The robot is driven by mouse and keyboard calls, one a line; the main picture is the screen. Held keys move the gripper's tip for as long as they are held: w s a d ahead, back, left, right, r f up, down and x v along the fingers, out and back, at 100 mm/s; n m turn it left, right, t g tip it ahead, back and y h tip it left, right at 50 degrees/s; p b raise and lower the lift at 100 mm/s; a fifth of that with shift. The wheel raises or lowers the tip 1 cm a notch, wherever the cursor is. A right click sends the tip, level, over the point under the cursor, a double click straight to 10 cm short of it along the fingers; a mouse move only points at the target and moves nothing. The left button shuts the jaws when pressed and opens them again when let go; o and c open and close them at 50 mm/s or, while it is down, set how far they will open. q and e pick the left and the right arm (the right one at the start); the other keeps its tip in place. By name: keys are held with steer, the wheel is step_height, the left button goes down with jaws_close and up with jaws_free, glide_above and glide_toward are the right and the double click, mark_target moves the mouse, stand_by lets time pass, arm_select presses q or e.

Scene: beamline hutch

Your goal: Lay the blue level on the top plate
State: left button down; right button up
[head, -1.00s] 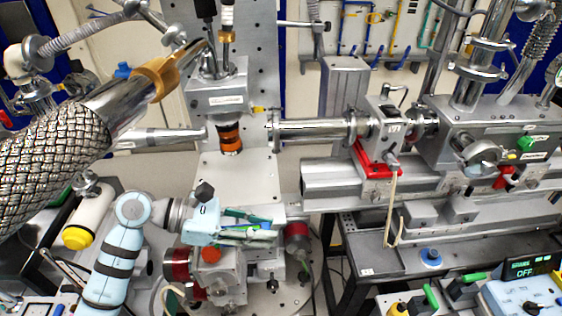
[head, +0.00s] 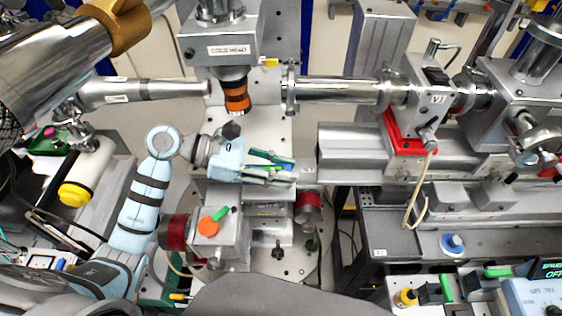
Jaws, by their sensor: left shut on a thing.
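My left gripper (head: 280,171), at the end of a pale blue arm, is in the middle of the head view, pointing right. Its fingers are shut on the blue level (head: 270,171), of which only a thin blue strip shows between them. The gripper and level are over the metal stage stack with red knobs. The stack's top plate (head: 262,195) is mostly hidden under the gripper, and I cannot tell whether the level touches it. My right gripper is not in view.
The cold head (head: 220,50) with its orange-banded tip (head: 236,96) hangs just behind and above the gripper. A horizontal beam pipe (head: 335,91) runs right to a valve (head: 428,95). A thick metal pipe (head: 60,60) crosses the upper left. A control box (head: 530,297) stands lower right.

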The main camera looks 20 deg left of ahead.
arm_select(q)
steer(key=shift+w+f+b, duration=0.2)
steer(key=shift+f+b, duration=0.05)
steer(key=shift+f, duration=0.4)
steer(key=shift+w+f+b, duration=0.15)
steer(key=shift+f+b, duration=0.05)
steer(key=shift+f, duration=0.4)
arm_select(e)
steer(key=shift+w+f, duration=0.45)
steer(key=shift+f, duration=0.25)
arm_select(q)
steer(key=shift+s+r, duration=0.15)
steer(key=shift+s, duration=0.1)
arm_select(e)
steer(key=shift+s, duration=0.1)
arm_select(q)
steer(key=shift+w+f+b, duration=0.1)
steer(key=shift+f+b, duration=0.45)
steer(key=shift+f, duration=0.05)
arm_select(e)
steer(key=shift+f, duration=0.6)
arm_select(q)
steer(key=c, duration=1.2)
jaws_free()
